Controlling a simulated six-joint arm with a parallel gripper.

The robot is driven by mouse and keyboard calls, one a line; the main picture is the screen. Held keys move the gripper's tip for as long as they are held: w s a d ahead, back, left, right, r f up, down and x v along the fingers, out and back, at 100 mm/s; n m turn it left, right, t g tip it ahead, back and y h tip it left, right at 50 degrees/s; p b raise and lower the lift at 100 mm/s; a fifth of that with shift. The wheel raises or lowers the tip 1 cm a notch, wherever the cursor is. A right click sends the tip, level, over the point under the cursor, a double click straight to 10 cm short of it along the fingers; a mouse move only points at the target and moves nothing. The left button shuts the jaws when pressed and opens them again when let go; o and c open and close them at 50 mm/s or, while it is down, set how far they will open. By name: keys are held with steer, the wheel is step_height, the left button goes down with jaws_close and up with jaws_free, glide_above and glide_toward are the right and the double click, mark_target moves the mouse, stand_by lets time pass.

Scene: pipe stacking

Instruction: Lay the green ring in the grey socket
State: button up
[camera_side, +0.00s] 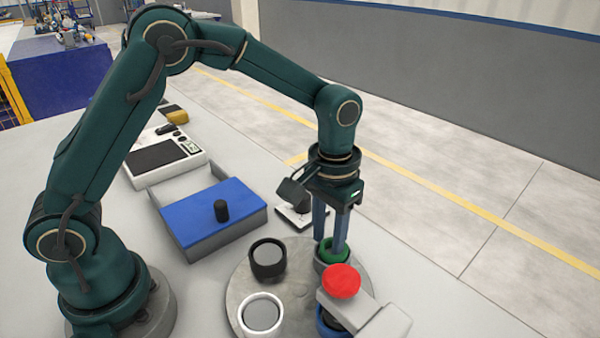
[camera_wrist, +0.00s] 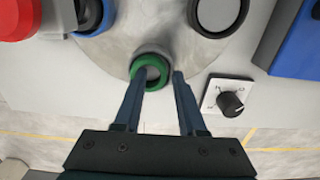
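The green ring (camera_side: 326,254) is at the grey socket on the far right part of the round plate. In the wrist view the ring (camera_wrist: 151,58) lies over the socket, whose grey rim (camera_wrist: 152,48) shows behind it, so it looks slightly off-centre from there. I cannot tell whether it is fully seated. My gripper (camera_side: 330,245) points down at the ring. In the wrist view its fingers (camera_wrist: 159,75) are apart. The left fingertip overlaps the ring's left edge, and a small gap shows between the right fingertip and the ring.
The round grey plate (camera_side: 240,275) also carries a black-rimmed cup (camera_side: 268,262), a white-rimmed cup (camera_side: 262,316) and a partly hidden blue one (camera_side: 325,325). A red button (camera_side: 342,281) stands close in front of the gripper. A blue box (camera_side: 205,222) and a knob panel (camera_wrist: 217,97) are nearby.

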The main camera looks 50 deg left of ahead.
step_height(320, 180, up, 12)
steer(key=s+a+r+t, duration=0.3)
steer(key=s+a+r, duration=0.15)
steer(key=s, duration=0.35)
steer(key=s+a+f+t, duration=0.2)
steer(key=s+f, duration=0.3)
steer(key=s, duration=0.1)
steer(key=shift+s+a+f+t, duration=0.2)
steer(key=shift+s+a+t, duration=0.1)
steer(key=shift+s+a, duration=0.05)
stand_by(1.1)
